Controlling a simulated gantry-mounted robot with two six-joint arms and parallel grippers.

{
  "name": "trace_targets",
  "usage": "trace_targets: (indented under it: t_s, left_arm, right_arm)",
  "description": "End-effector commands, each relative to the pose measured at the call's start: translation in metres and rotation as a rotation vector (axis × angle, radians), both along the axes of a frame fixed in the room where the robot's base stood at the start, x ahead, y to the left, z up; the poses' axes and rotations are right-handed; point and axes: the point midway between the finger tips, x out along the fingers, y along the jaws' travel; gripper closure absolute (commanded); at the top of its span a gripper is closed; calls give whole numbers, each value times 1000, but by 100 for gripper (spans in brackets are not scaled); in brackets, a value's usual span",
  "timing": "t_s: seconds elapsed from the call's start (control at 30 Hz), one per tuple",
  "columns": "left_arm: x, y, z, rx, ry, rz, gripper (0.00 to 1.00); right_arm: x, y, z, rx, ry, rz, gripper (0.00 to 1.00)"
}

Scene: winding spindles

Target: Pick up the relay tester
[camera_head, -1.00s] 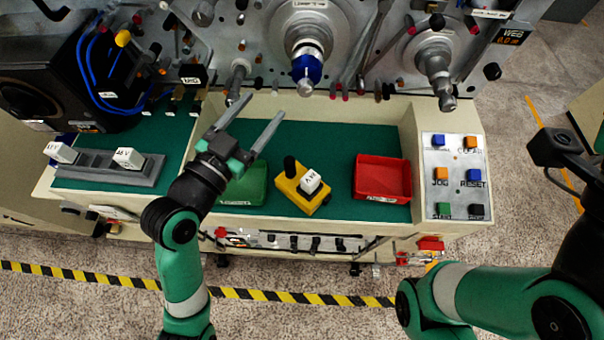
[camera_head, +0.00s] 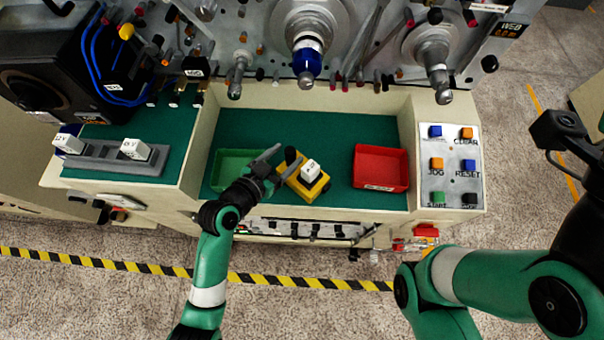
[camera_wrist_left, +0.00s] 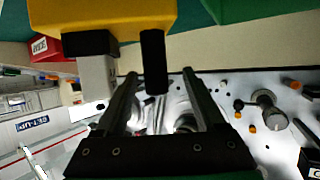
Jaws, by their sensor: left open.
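The relay tester (camera_head: 318,190) is a yellow block with a black upright handle and a white relay (camera_head: 310,169) seated on it. It stands on the green work surface between the green and red trays. My left gripper (camera_head: 284,161) is open at the tester's left side, its fingers pointing towards the handle. In the left wrist view, the yellow body (camera_wrist_left: 100,15) fills the upper left, and the black handle (camera_wrist_left: 153,62) shows between the open fingertips (camera_wrist_left: 160,74). I cannot tell whether a finger touches it. My right arm shows at the right, but its gripper does not.
A green tray (camera_head: 222,168) lies just left of the tester, partly behind my left arm. A red tray (camera_head: 380,184) stands to the right. A grey rack (camera_head: 95,157) holds white relays at far left. A button panel (camera_head: 452,183) is at right. Spindles (camera_head: 306,62) overhang the back.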

Motion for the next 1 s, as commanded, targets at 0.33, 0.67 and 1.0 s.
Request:
trace_targets:
  t_s: [0.33,0.67,1.0]
  left_arm:
    - [35,-26,-20,1,-2,1,28]
    - [37,-27,-20,0,0,1,44]
    - [37,-27,-20,0,0,1,100]
  right_arm:
    - [0,0,-15,0,0,0,50]
    - [0,0,-14,0,0,0,50]
    - [0,0,-14,0,0,0,50]
